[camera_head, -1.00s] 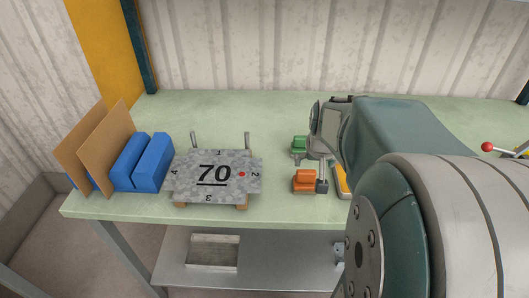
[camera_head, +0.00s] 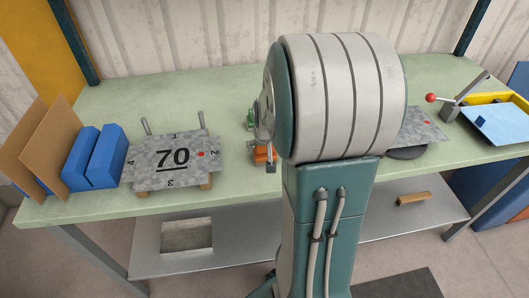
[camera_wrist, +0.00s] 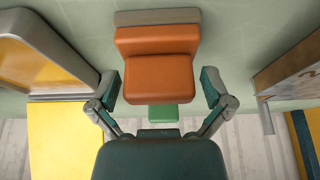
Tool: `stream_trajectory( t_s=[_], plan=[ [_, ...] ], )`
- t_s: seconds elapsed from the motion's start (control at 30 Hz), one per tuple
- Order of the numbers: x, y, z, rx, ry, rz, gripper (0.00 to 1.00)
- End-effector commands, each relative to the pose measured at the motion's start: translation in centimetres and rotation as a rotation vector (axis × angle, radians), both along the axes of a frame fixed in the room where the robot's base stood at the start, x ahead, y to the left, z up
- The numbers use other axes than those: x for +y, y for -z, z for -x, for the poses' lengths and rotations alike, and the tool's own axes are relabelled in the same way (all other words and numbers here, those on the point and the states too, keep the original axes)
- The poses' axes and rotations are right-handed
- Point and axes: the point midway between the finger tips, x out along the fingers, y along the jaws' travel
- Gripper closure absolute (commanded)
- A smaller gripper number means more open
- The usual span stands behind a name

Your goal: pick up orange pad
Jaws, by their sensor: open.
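The orange pad (camera_wrist: 158,75) fills the upper middle of the wrist view, a stepped block on a grey base. In the head view, part of the orange pad (camera_head: 262,153) shows beside my arm. My gripper (camera_wrist: 162,88) is open, with one finger on each side of the pad. A gap shows on both sides, and I see no clear contact. A green pad (camera_wrist: 163,114) lies beyond the orange one in the wrist view; part of the green pad (camera_head: 251,121) shows in the head view. My arm hides most of the gripper area in the head view.
A grey panel marked 70 (camera_head: 174,158) stands left of the pads; blue blocks (camera_head: 106,158) and brown boards (camera_head: 28,148) are farther left. A yellow item with a grey rim (camera_wrist: 45,48) is close at left in the wrist view. A red-knobbed lever (camera_head: 431,98) stands at right.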

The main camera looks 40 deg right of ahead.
Motion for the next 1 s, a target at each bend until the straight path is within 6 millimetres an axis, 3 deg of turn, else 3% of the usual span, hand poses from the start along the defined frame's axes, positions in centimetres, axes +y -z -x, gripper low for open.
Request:
stream_trajectory(
  t_s=[0.17, 0.2, 0.33, 0.37, 0.77, 1.0],
  plan=[
    [0.0, 0.0, 0.0, 0.0, 0.0, 0.0, 0.0],
    [0.0, 0.0, 0.0, 0.0, 0.0, 0.0, 0.04],
    [0.0, 0.0, 0.0, 0.0, 0.0, 0.0, 0.62],
    [0.0, 0.0, 0.0, 0.0, 0.0, 0.0, 0.7],
    [0.0, -0.2, 0.0, 0.001, 0.0, -0.001, 0.71],
    [0.0, -3.1, -0.1, -0.004, 0.0, 0.003, 0.71]
  ],
)
